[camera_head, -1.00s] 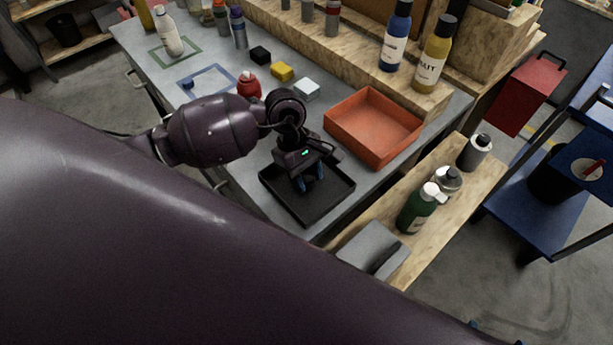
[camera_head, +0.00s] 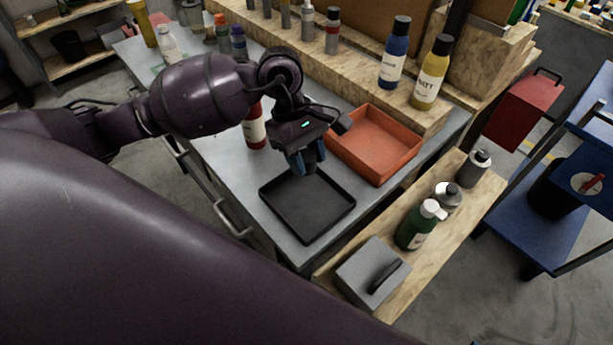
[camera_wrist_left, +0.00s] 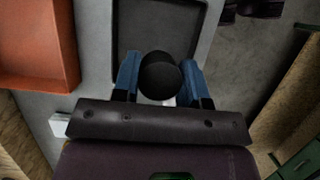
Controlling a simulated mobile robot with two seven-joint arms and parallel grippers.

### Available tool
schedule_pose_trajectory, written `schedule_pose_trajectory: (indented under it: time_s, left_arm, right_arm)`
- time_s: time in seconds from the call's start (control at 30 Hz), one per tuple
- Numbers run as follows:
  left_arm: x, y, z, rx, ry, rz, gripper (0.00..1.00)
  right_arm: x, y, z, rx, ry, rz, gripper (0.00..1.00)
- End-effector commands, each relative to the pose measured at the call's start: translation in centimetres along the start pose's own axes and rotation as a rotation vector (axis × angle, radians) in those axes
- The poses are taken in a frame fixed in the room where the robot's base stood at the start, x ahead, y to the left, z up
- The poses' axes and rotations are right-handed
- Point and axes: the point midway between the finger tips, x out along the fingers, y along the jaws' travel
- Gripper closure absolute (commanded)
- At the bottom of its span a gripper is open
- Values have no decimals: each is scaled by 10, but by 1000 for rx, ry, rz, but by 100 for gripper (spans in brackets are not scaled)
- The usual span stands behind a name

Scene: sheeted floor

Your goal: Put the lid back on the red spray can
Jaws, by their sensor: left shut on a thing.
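The red spray can (camera_head: 255,130) stands on the grey workbench, left of my left gripper in the head view. Its upper part is hidden behind my left arm, so I cannot see its top. My left gripper (camera_head: 306,162) is above the far edge of the black tray (camera_head: 325,226). It is shut on a dark, rounded lid (camera_wrist_left: 160,76), which shows between the two blue fingers in the left wrist view. In the head view the fingers mostly hide the lid. The tray looks empty. My right gripper is not in view.
An orange tray (camera_head: 399,158) stands just right of the gripper. Blue (camera_head: 395,55) and yellow (camera_head: 432,75) bottles stand on the wooden ledge behind. Several bottles, including a green one (camera_head: 417,226), and a grey box (camera_head: 364,271) stand on the right-hand wooden shelf.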

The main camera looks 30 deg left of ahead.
Motion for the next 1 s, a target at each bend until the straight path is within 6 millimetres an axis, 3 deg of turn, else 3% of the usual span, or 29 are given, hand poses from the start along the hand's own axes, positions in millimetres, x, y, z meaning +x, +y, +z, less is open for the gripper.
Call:
schedule_pose_trajectory:
  time_s: [0.2, 0.4, 1.0]
  left_arm:
    - [-44, 1, 18, 2, 3, 3, 82]
    - [-66, 1, 27, 0, 1, 2, 82]
    - [-73, 0, 30, 2, -1, -1, 82]
  right_arm:
    - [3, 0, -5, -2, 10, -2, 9]
    - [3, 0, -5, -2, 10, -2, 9]
    - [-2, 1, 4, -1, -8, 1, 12]
